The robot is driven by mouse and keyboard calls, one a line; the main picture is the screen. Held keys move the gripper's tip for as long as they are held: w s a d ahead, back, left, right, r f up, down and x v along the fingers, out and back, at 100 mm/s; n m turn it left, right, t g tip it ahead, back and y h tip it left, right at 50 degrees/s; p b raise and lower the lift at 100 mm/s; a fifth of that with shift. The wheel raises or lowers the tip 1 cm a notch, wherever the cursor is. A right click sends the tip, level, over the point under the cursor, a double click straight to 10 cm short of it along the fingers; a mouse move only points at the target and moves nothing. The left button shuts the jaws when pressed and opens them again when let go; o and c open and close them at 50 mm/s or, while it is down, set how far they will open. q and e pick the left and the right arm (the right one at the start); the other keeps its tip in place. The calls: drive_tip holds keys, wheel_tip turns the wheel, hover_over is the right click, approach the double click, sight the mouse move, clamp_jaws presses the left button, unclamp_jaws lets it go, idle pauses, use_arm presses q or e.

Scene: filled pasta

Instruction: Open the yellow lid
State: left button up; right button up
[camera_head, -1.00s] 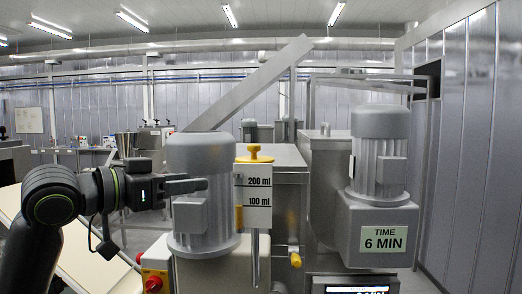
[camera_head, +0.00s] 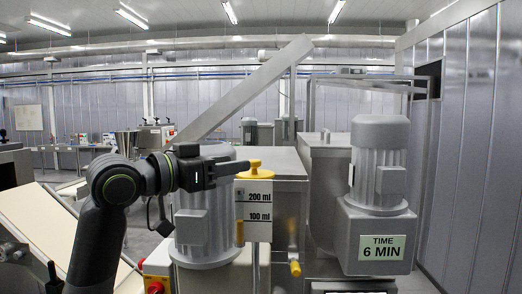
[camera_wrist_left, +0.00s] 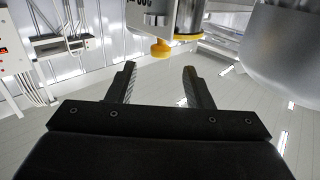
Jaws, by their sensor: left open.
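The yellow lid (camera_head: 254,167) with its small knob sits on top of the upright measuring container (camera_head: 258,200) marked 200 ml and 100 ml. My left gripper (camera_head: 241,168) reaches in from the left at about the lid's height, its tips close to the lid's left edge. In the left wrist view the yellow lid (camera_wrist_left: 160,48) shows beyond the two spread fingers of my left gripper (camera_wrist_left: 160,78), with nothing between them. Whether a finger touches the lid, I cannot tell. My right gripper is not in view.
A grey motor (camera_head: 204,235) stands just left of the container, below my left wrist. A second motor (camera_head: 379,165) with a "TIME 6 MIN" label stands to the right. A yellow-handled valve (camera_head: 295,268) is low beside the container. The air above the lid is clear.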

sight(261, 173)
use_arm(q)
drive_tip(key=p+x, duration=0.3)
drive_tip(key=x, duration=0.5)
drive_tip(key=shift+p, duration=0.35)
drive_tip(key=shift+w+d+f, duration=0.1)
drive_tip(key=shift+w+d, duration=0.15)
clamp_jaws()
